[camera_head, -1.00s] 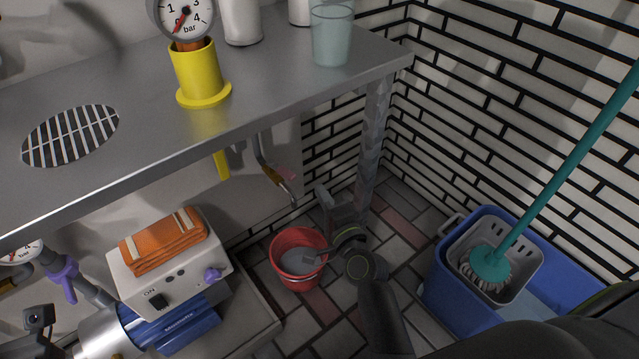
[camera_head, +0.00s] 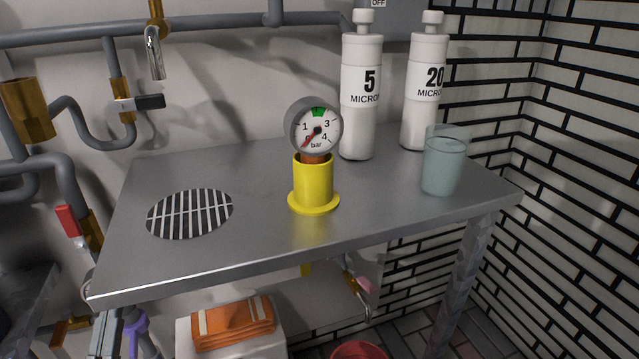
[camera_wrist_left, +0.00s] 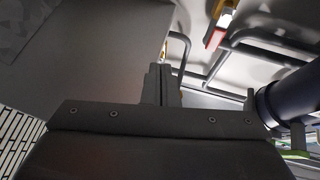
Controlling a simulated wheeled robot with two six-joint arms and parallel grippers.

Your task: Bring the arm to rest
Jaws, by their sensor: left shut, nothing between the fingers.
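My left gripper (camera_wrist_left: 161,84) shows in the left wrist view, its two dark fingers together with nothing between them. It points past the underside of a grey surface, with grey pipes and a red-handled part beyond. My right gripper and arm are out of view.
A steel table (camera_head: 255,235) holds a gauge (camera_head: 314,128) on a yellow stand (camera_head: 314,183), two white filter bottles (camera_head: 360,100) and a glass (camera_head: 445,165). Pipes line the wall. Below are an orange towel (camera_head: 235,325) and a red bucket (camera_head: 360,350).

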